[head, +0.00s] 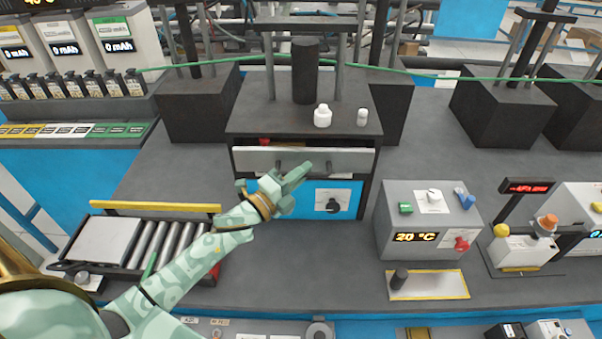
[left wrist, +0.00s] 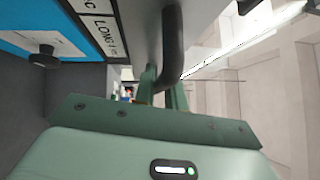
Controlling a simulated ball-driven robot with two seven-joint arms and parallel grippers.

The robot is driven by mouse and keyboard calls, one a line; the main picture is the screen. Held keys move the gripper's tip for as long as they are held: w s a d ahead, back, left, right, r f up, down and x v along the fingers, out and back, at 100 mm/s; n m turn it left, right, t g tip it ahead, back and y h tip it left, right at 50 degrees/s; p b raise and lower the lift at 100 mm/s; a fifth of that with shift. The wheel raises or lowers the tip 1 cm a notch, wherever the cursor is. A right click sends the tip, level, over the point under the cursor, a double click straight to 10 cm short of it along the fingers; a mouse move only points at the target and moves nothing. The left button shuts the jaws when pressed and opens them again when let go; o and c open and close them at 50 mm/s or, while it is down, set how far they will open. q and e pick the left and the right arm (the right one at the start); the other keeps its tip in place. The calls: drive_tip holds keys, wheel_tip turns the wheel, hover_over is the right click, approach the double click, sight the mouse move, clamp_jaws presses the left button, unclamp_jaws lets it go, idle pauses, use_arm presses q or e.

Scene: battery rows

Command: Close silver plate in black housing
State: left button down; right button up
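The silver plate (head: 345,160) is the front of a drawer in the black housing (head: 367,200). It stands forward of the housing, with a dark gap above it where something red shows at the left. A dark handle (left wrist: 173,45) sits on the plate, and in the head view my gripper partly covers it. My left gripper (head: 300,174) is in front of the plate at this handle. In the left wrist view its two narrow fingers (left wrist: 163,85) are close to the handle's bend; whether they press on it I cannot tell. My right gripper is not in view.
Below the plate is a blue panel with a black knob (head: 333,206). White bottles (head: 322,116) stand on the housing top. A grey temperature box (head: 430,222) stands at right, a roller tray (head: 100,240) at left. Bare grey table lies in front of the housing.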

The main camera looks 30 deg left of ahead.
sight(299, 163)
use_arm(q)
drive_tip(key=shift+w+a+f+b, duration=0.1)
drive_tip(key=shift+w+a+b, duration=0.3)
drive_tip(key=shift+w, duration=0.45)
drive_tip(key=shift+w+a+b, duration=0.25)
drive_tip(key=shift+w+a, duration=0.2)
drive_tip(key=shift+w, duration=0.4)
drive_tip(key=shift+w+a, duration=0.2)
drive_tip(key=shift+w, duration=0.05)
drive_tip(key=c, duration=1.5)
unclamp_jaws()
drive_tip(key=shift+o, duration=0.2)
drive_tip(key=shift+w, duration=0.15)
drive_tip(key=b+v, duration=0.1)
drive_tip(key=v, duration=1.5)
drive_tip(key=shift+s+b, duration=0.2)
drive_tip(key=shift+b, duration=0.2)
